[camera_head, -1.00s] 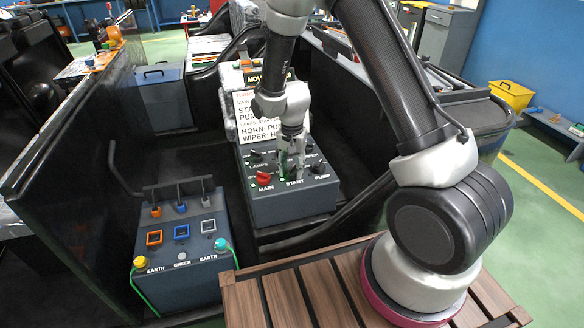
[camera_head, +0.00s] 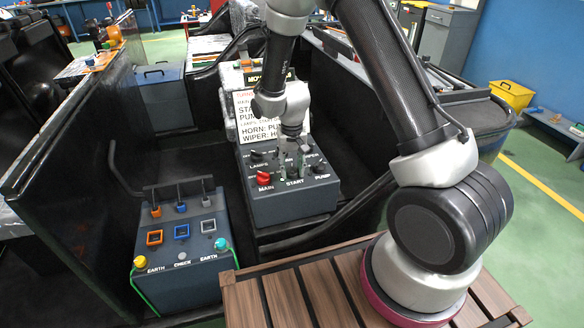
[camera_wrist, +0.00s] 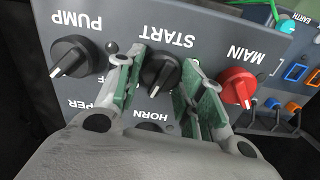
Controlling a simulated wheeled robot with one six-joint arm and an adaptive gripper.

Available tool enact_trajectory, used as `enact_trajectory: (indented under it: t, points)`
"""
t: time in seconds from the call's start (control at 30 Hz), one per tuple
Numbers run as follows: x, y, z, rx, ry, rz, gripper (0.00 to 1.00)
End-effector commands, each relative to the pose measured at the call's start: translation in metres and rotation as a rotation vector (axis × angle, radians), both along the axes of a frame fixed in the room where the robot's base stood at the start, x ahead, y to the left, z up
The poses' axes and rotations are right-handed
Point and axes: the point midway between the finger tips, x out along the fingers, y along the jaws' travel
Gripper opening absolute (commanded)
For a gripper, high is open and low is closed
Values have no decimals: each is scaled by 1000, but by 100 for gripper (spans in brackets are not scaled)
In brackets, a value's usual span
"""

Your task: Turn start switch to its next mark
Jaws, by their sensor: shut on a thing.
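The start switch (camera_wrist: 160,70) is a round black knob beside the upside-down START label in the wrist view. Its raised grip bar is tilted, with a pale pointer end toward the lower left. My gripper (camera_wrist: 163,85) is shut on it, with one green-padded finger at each side of the knob. In the head view my gripper (camera_head: 293,165) reaches down onto the grey control box (camera_head: 300,205), behind the START label. The fingers hide most of the knob there.
The red MAIN knob (camera_wrist: 237,88) is close beside one finger, and the black PUMP knob (camera_wrist: 74,56) is on the other side. The HORN knob (camera_wrist: 150,127) is partly hidden under my gripper. A second box (camera_head: 185,245) with levers stands left.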

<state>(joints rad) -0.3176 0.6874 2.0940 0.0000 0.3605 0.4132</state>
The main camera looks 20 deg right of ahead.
Motion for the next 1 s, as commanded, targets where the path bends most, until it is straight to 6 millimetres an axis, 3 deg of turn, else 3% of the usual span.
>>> enact_trajectory:
  t: [1.0]
  points:
    - [0,2,1,0,-2,913,14]
